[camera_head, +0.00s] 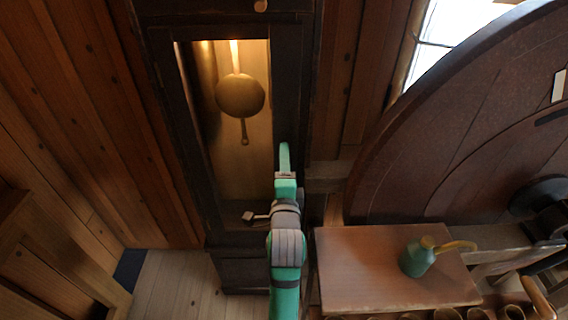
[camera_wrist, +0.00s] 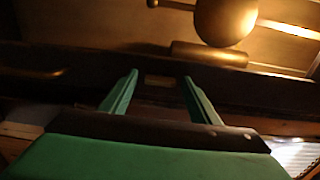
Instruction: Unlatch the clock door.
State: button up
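The clock (camera_head: 292,85) is a tall dark wooden case with a long window in its door. A round brass pendulum (camera_head: 240,95) hangs behind that window, and its bob also shows in the wrist view (camera_wrist: 226,18). My green gripper (camera_head: 284,150) is in front of the right side of the door frame. In the wrist view my gripper (camera_wrist: 158,88) has its two fingers apart, pointing at the dark frame. A small dull brass plate (camera_wrist: 159,81), possibly the latch, shows between the fingertips, with no clear contact. In the head view the gripper covers that spot. The door looks closed.
A wooden table (camera_head: 370,270) stands at the lower right with a green watering can (camera_head: 417,258) on it. A large dark round wooden wheel (camera_head: 450,140) fills the right side. Plank walls (camera_head: 70,110) flank the clock. Bare floor (camera_head: 175,285) shows at lower left.

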jog(key=s, duration=1)
jog(key=shift+s, duration=0.35)
jog(key=shift+s, duration=0.1)
jog(key=s+f+n+g, duration=0.1)
jog(key=s+f+n, duration=0.9)
jog(key=s+f, duration=0.65)
jog(key=s+f+n, duration=0.2)
jog(key=s+n, duration=0.2)
jog(key=s, duration=0.6)
jog(key=s+f+n+g, duration=0.1)
jog(key=s+n, duration=0.3)
jog(key=s, duration=0.6)
jog(key=shift+s+a+f+g, duration=0.15)
jog(key=shift+a+f+g, duration=0.25)
jog(key=shift+f, duration=0.35)
